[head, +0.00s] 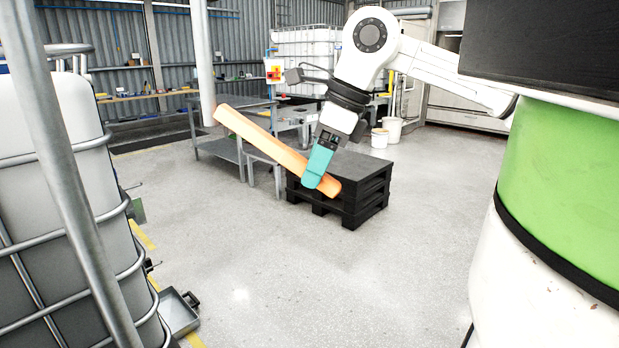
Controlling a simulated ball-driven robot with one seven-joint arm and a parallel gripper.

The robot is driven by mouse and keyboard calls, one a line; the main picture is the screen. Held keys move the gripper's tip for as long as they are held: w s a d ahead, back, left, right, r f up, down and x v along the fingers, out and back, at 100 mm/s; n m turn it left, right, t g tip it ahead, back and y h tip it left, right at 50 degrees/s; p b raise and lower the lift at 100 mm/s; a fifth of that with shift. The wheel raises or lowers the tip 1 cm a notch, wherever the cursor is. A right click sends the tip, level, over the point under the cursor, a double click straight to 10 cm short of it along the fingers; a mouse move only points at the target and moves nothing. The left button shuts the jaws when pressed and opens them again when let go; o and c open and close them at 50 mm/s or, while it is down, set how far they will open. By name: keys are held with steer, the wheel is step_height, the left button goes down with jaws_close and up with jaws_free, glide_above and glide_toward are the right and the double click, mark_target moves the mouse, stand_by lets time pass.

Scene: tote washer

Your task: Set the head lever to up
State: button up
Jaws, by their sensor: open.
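My gripper (316,178) hangs at the middle of the head view, its teal fingers pointing down. Its jaws are open, though the gap between them hardly shows from this side. A long flat orange bar (258,137) slants from upper left to lower right. I cannot surely pick out the head lever. A red and yellow switch (273,70) shows farther back, left of my arm.
A black pallet stack (365,192) stands behind the gripper, beside a grey metal table (218,150). A caged white tote (55,130) and a steel post fill the left. The middle floor is clear.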

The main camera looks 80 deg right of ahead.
steer(key=shift+x, duration=1.3)
jaws_close()
